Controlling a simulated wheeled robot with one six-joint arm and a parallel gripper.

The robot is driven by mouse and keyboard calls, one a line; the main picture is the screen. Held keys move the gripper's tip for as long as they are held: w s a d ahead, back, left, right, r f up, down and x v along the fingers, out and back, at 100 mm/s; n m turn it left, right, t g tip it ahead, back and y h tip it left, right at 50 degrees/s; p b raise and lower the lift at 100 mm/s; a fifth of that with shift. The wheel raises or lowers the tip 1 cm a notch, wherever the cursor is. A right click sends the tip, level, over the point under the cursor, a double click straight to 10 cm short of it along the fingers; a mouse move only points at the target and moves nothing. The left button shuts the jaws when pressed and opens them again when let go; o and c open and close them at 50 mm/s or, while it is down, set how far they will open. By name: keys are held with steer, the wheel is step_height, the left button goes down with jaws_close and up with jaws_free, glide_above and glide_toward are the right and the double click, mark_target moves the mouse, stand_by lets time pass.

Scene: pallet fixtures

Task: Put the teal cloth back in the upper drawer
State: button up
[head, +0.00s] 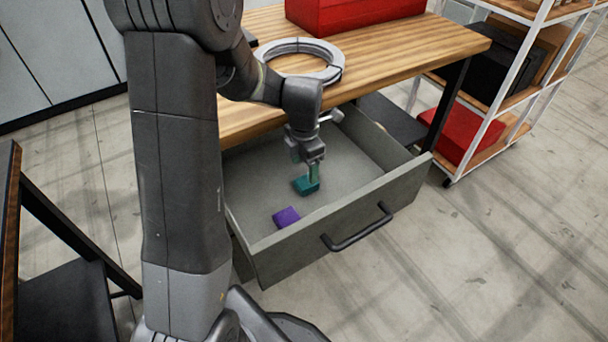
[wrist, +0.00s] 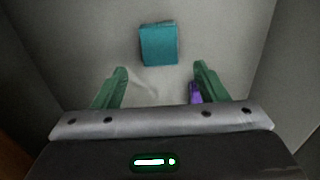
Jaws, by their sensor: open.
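The upper drawer (head: 345,222) is pulled open under the wooden bench. The teal cloth (head: 306,186), a small folded block, lies on the drawer floor. In the wrist view the teal cloth (wrist: 158,44) lies ahead of the fingertips, between their lines and apart from them. My gripper (head: 308,176) is over the drawer with its fingers down, close to the cloth in the head view. In the wrist view my gripper (wrist: 160,75) has its two green fingers spread, with nothing between them.
A purple cloth (head: 286,217) lies in the drawer near its front left; it shows partly behind the right finger in the wrist view (wrist: 195,92). A grey ring (head: 335,73) and a red box (head: 350,14) are on the bench top (head: 440,40). A white-framed shelf (head: 498,100) stands at right.

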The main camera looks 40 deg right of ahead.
mark_target(304, 182)
step_height(304, 182, up, 6)
steer(key=shift+f, duration=0.1)
stand_by(1.3)
